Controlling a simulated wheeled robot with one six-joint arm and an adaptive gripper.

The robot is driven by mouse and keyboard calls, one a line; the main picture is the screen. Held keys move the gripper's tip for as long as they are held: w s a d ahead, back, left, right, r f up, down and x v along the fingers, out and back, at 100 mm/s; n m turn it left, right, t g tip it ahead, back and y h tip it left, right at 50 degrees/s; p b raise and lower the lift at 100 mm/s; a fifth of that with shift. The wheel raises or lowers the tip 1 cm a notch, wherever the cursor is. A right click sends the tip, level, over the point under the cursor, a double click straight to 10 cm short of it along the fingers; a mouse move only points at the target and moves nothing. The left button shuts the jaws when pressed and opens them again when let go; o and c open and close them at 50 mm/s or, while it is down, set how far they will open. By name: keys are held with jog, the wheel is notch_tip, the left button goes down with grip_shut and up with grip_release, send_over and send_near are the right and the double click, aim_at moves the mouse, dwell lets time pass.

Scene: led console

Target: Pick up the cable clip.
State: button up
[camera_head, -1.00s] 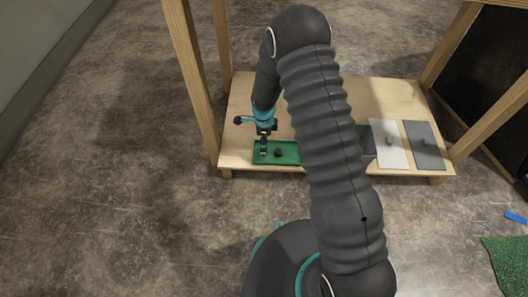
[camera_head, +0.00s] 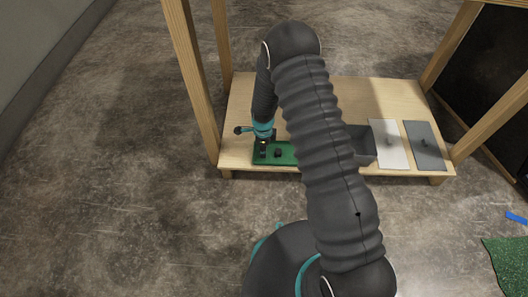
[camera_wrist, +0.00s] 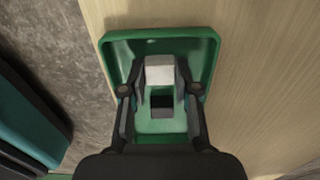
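A small block-like part, which I take to be the cable clip, lies in the green tray. In the wrist view it shows a pale grey face (camera_wrist: 160,72) and a dark part (camera_wrist: 162,102) below it; I cannot tell whether these are one piece. My gripper (camera_wrist: 162,78) points down over the tray, its two fingers apart, one on each side of the pale part. Whether they touch it is unclear. In the head view my gripper (camera_head: 263,150) is low at the tray's left end, and a small dark object (camera_head: 278,153) lies just right of it.
The green tray (camera_head: 288,161) has raised walls and sits at the front left of the wooden table (camera_head: 388,95). Wooden posts (camera_head: 190,75) frame the table.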

jog(key=shift+r, duration=0.1)
jog(key=shift+r, duration=0.55)
notch_tip(320, 180, up, 3)
jog(key=shift+f, duration=0.2)
jog(key=w+d+r, duration=0.2)
jog(key=d+r, duration=0.5)
jog(key=d, duration=0.4)
jog(key=shift+w+d+p, duration=0.2)
jog(key=shift+p, duration=0.2)
